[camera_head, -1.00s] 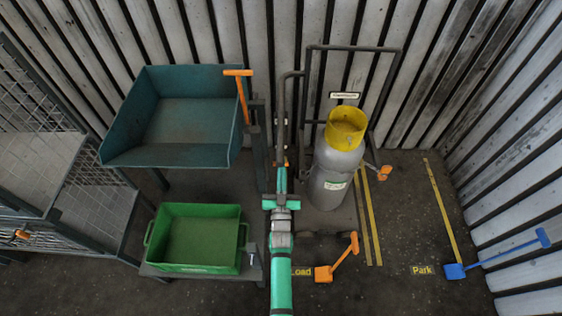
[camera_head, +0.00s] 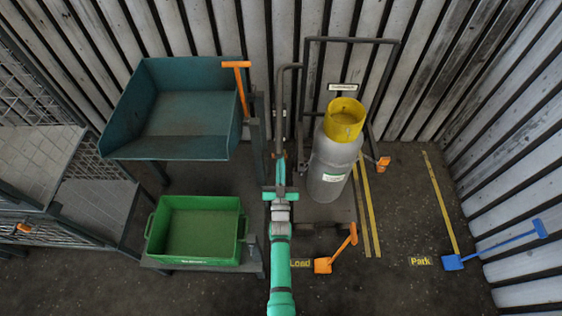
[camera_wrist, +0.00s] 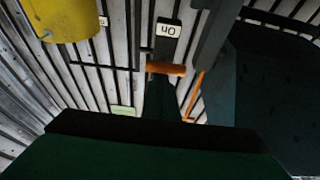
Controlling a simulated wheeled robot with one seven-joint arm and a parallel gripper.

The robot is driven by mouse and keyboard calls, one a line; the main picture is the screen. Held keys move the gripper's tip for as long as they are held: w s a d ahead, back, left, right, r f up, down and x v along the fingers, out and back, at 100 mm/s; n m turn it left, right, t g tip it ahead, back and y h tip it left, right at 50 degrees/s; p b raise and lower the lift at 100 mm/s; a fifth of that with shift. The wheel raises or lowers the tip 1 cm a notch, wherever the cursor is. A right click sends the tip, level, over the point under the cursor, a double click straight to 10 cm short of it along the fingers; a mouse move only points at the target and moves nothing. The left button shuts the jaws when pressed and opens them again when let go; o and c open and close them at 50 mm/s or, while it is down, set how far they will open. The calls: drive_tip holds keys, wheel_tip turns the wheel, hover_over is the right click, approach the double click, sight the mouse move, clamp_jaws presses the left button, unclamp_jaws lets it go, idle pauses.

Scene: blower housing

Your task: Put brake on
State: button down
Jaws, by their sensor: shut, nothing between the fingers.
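A small orange bar (camera_wrist: 166,69) lies across just beyond my fingertips in the wrist view, below a dark plate with a white "On" label (camera_wrist: 169,30) that reads upside down. I cannot tell whether the fingers touch the bar. In the head view an orange bit (camera_head: 280,155) shows just above my gripper (camera_head: 281,175), mostly hidden by it. My gripper is shut and empty, pointing away toward the upright frame (camera_head: 305,70). The grey gas cylinder with yellow collar (camera_head: 337,160) stands to its right.
A teal hopper (camera_head: 120,125) stands left, with an orange T-handle (camera_head: 236,64) at its right. A green crate (camera_head: 152,230) is below it. Orange (camera_head: 323,265) and blue (camera_head: 453,262) pedal-like pieces with handles are on the floor by "Load" and "Park". Floor at right is mostly open.

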drive_tip(key=f, duration=0.3)
drive_tip(key=shift+s+a+f+g, duration=0.2)
drive_tip(key=shift+s+g, duration=0.05)
drive_tip(key=shift+g, duration=0.15)
drive_tip(key=s+f, duration=0.3)
drive_tip(key=f, duration=0.3)
drive_tip(key=shift+s+t, duration=0.15)
drive_tip(key=shift+t, duration=0.25)
